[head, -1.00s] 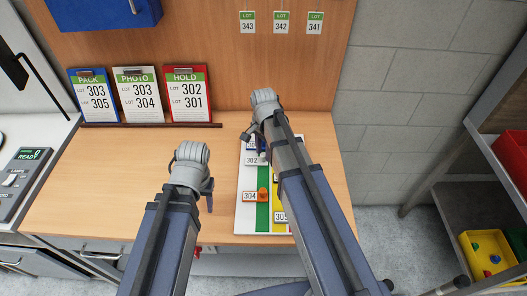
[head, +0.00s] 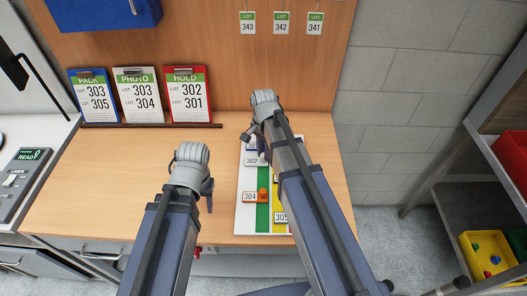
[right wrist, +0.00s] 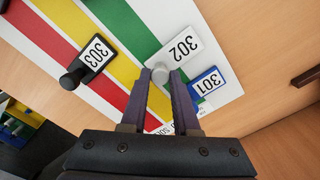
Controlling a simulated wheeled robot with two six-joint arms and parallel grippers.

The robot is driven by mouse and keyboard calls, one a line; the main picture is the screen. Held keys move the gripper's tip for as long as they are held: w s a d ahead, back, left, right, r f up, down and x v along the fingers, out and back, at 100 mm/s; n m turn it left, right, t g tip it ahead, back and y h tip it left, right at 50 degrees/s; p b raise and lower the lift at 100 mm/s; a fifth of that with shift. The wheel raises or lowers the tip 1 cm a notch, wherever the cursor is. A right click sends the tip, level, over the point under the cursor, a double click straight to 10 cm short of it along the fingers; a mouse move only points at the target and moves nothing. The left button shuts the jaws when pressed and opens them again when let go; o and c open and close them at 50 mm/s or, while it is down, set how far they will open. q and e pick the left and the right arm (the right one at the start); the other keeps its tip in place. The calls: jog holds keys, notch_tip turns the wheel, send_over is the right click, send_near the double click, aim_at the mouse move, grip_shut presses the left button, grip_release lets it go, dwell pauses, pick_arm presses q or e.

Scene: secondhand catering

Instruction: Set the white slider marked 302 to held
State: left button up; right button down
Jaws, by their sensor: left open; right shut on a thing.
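The white slider marked 302 (head: 252,160) sits on the striped board (head: 245,216), at its far part. In the right wrist view its number plate (right wrist: 180,47) and round white knob (right wrist: 160,73) lie at the green stripe. My right gripper (right wrist: 163,80) is shut on that knob, with one finger on each side. In the head view my right arm hides much of the board and the fingertips. The blue slider 301 (right wrist: 208,82) is close beside the right finger. My left gripper (head: 208,195) is open and empty, left of the board.
The orange slider 304 (head: 251,197) and slider 305 (head: 281,217) are nearer on the board. A red HOLD card (head: 188,95) lists 302 and 301. The table's left half is clear.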

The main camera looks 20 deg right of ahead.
dwell(0.5)
jog(key=d, duration=0.2)
jog(key=s+d, duration=0.1)
jog(key=d, duration=0.2)
jog(key=shift+s, duration=0.2)
jog(key=shift+a, duration=0.1)
jog(key=c, duration=0.7)
grip_release()
jog(key=shift+o, duration=0.2)
pick_arm(q)
jog(key=shift+r, duration=0.15)
pick_arm(e)
jog(key=shift+r, duration=0.15)
pick_arm(q)
notch_tip(320, 180, up, 8)
jog(key=p, duration=0.7)
jog(key=shift+f+p, duration=0.25)
jog(key=shift+p, duration=0.15)
pick_arm(e)
notch_tip(320, 180, up, 8)
jog(key=shift+f, duration=0.25)
